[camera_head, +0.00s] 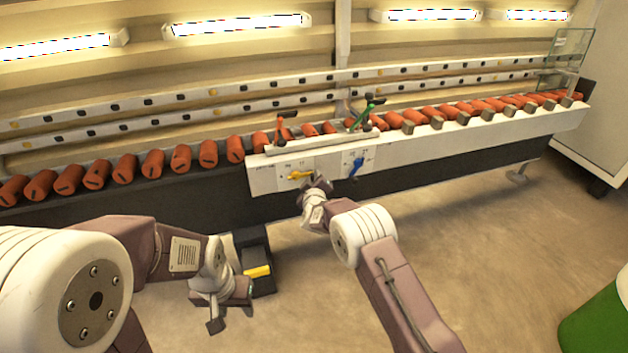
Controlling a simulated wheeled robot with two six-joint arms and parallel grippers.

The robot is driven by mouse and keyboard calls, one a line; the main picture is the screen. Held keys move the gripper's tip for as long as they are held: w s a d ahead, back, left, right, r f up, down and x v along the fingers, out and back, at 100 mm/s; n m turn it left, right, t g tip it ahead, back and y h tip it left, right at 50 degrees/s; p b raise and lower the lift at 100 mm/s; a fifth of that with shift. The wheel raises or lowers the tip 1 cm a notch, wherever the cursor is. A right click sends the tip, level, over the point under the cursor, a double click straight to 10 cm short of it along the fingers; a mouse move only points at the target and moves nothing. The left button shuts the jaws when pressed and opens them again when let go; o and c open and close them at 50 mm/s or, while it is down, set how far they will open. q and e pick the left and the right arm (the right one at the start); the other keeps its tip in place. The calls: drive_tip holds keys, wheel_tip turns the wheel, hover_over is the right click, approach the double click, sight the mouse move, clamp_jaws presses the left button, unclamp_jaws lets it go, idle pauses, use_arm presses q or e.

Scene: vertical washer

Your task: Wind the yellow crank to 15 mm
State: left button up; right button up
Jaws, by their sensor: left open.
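The yellow crank (300,175) sits on the white front panel (268,178) of the conveyor, its arm lying roughly level. Faint scale marks show above it, too small to read. My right gripper (318,181) is at the right end of the yellow crank, very close to it or touching. Its fingers are too small and overlapped to show whether they are shut on it. My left gripper (231,316) is low at the lower left, pointing down over the floor, open and empty, well away from the crank.
A blue crank (356,167) is on the same panel, just right of the yellow one. Red (284,121) and green (369,110) handles stand above. A black box with a yellow part (257,271) is beside my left gripper. A green bin-like object (597,325) is at lower right.

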clamp_jaws()
drive_tip(key=shift+f+m, duration=0.25)
drive_tip(key=shift+m, duration=0.35)
drive_tip(key=shift+f+m+g+y+b, duration=0.3)
drive_tip(key=shift+f+m+g+y, duration=0.15)
drive_tip(key=shift+m+y, duration=0.15)
drive_tip(key=shift+s+a+f+m+g+y, duration=0.15)
drive_tip(key=shift+s+a+f+m+y, duration=0.3)
drive_tip(key=shift+a+m+y, duration=1.45)
drive_tip(key=shift+s+a+f+m+g+y, duration=0.2)
drive_tip(key=shift+a+f+m+y, duration=0.6)
drive_tip(key=shift+m, duration=2.15)
drive_tip(key=shift+s+a+f+m+g+y, duration=0.1)
drive_tip(key=shift+s+a+f+m+y, duration=0.25)
drive_tip(key=shift+a+m+y, duration=1.15)
drive_tip(key=shift+d+r+m, duration=0.15)
drive_tip(key=shift+d+m, duration=0.45)
drive_tip(key=shift+m, duration=0.45)
